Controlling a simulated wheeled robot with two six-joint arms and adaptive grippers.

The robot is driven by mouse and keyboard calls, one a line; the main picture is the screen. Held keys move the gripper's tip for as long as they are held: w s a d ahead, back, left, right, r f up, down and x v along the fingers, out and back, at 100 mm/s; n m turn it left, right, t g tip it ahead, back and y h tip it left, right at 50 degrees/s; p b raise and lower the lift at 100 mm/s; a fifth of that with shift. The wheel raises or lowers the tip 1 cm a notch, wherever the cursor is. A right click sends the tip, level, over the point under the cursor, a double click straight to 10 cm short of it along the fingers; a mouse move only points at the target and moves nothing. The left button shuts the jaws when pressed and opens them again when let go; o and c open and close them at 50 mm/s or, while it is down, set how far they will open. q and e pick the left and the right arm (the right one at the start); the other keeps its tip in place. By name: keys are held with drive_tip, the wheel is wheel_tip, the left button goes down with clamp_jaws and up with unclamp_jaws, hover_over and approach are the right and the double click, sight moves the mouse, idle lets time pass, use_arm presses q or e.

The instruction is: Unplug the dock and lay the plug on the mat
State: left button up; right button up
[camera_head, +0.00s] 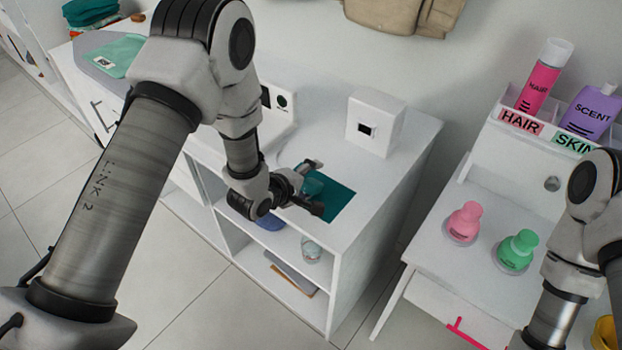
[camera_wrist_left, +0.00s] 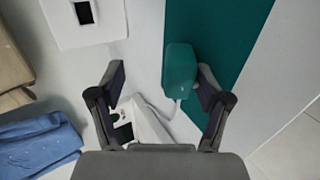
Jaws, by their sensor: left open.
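The teal plug (camera_head: 313,187) lies at the edge of the flat teal mat (camera_head: 341,203), partly hidden by my left gripper (camera_head: 317,186). In the left wrist view the plug (camera_wrist_left: 180,70) sits between the spread fingertips of my left gripper (camera_wrist_left: 160,76), close to the right one, with a pale cord below it. The teal mat (camera_wrist_left: 225,30) shows behind it. A white box (camera_head: 373,125) with a dark socket-like opening, nothing in it, stands behind the mat. A white stand (camera_head: 284,113) with a green dot, perhaps the dock, is partly behind my left arm. My right gripper is out of view.
The white cabinet top (camera_head: 398,165) is bare right of the mat. Its open shelves hold a glass (camera_head: 311,250). A brown bag (camera_head: 405,15) hangs above the cabinet.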

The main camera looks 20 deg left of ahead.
use_arm(q)
wheel_tip(320, 180, up, 6)
drive_tip(key=s+a+p, duration=0.1)
drive_tip(key=s+p, duration=0.1)
drive_tip(key=p, duration=0.2)
drive_tip(key=shift+s, duration=0.4)
drive_tip(key=shift+f, duration=0.1)
drive_tip(key=s+a+f+m+g+y, duration=0.1)
drive_tip(key=s+a+f+m+g, duration=0.1)
drive_tip(key=s, duration=0.8)
drive_tip(key=s+a+f+m+g+y, duration=0.1)
drive_tip(key=s+a+f+m+g, duration=0.1)
drive_tip(key=s+f+m+g, duration=0.3)
drive_tip(key=s+a+f+m+g+y, duration=0.2)
drive_tip(key=s+f+m+g, duration=0.2)
drive_tip(key=s+f, duration=0.5)
drive_tip(key=s+m, duration=0.2)
drive_tip(key=s, duration=0.5)
drive_tip(key=shift+f, duration=0.4)
